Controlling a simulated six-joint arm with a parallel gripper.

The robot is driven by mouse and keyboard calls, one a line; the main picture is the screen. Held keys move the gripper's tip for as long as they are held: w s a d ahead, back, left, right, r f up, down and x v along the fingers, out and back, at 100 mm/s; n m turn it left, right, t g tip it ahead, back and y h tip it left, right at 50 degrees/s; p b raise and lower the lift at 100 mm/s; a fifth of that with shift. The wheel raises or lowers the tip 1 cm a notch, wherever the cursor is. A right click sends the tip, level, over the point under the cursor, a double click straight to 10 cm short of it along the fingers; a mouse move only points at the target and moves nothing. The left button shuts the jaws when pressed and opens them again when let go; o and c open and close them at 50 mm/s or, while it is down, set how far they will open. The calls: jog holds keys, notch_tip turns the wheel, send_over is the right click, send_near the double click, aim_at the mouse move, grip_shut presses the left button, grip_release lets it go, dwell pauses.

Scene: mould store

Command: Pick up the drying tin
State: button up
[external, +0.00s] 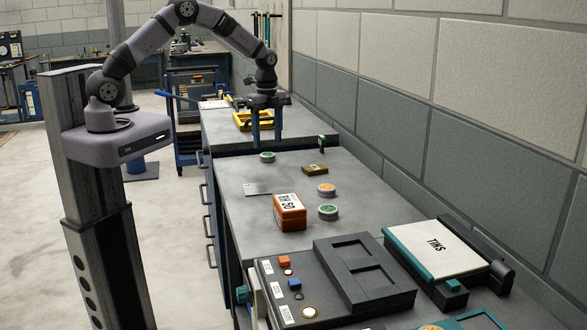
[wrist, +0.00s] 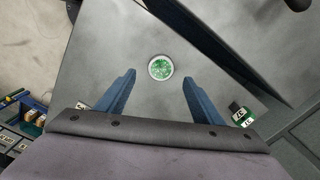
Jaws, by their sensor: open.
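A round tin with a white rim and speckled green top (external: 267,157) stands on the grey bench. In the wrist view the green-topped tin (wrist: 160,68) shows just beyond and between my fingertips. A second green-topped tin (external: 328,211) and an orange-topped tin (external: 327,190) stand nearer the external camera. No readable label tells which is the drying tin. My gripper (external: 266,141) points down above the bench, close to the first tin. It is open, with nothing between its fingers (wrist: 158,79).
An orange box (external: 289,212), a thin grey plate (external: 257,188) and a brass-coloured block (external: 314,169) lie on the bench. A small upright dark green piece (external: 322,144) stands near the wall. A yellow tray (external: 250,121) lies behind my gripper. Black equipment (external: 365,275) fills the near end.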

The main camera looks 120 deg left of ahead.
aim_at(268, 154)
jog(key=shift+s+a+f+p, duration=0.1)
jog(key=shift+f+p, duration=0.65)
jog(key=shift+f, duration=0.55)
jog(key=shift+s+f+p, duration=0.1)
jog(key=shift+f+p, duration=0.6)
jog(key=shift+f, duration=0.6)
jog(key=c, duration=1.2)
